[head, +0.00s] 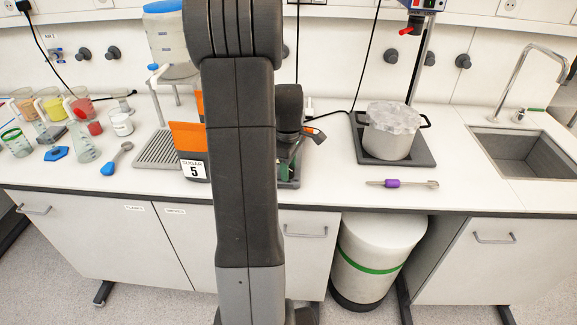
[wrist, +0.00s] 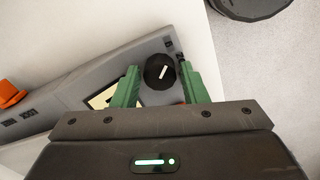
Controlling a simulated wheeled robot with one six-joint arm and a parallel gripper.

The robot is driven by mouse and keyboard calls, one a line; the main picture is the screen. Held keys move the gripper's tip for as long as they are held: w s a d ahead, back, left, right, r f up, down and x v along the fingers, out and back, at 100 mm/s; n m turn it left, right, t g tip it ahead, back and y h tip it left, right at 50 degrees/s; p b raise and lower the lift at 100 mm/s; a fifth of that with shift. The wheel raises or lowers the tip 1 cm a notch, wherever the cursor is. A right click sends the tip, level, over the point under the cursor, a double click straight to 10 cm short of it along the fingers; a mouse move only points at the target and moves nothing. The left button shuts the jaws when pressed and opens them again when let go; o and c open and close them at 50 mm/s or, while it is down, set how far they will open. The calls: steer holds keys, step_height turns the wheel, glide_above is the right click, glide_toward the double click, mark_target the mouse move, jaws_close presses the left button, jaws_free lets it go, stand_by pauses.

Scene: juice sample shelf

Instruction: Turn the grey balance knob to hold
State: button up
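The grey balance (wrist: 75,90) runs diagonally across the wrist view, with a pale display (wrist: 102,97) partly behind my gripper. Its dark round knob (wrist: 157,73) is near the right end, with a white pointer line tilted to the upper right. Small dark marks beside the knob are too small to read. My gripper (wrist: 160,70) is open, its green fingers on either side of the knob with a visible gap on each side. In the head view my arm hides most of the balance, and only a bit of my green gripper (head: 284,172) shows.
A pot with a foil-like cover (head: 391,130) stands on a dark plate to the right, with a purple-handled tool (head: 402,184) in front. A sugar box (head: 188,140) and several beakers of juice stand left. A sink (head: 520,155) is far right.

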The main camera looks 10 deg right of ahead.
steer(key=c, duration=0.7)
steer(key=shift+m, duration=0.4)
steer(key=m, duration=0.3)
steer(key=shift+m, duration=0.4)
steer(key=m, duration=0.4)
steer(key=shift+m, duration=0.3)
steer(key=m, duration=0.4)
steer(key=shift+r+b, duration=0.1)
steer(key=shift+b, duration=0.2)
steer(key=m, duration=0.4)
steer(key=shift+w+m, duration=0.1)
steer(key=shift+m, duration=0.2)
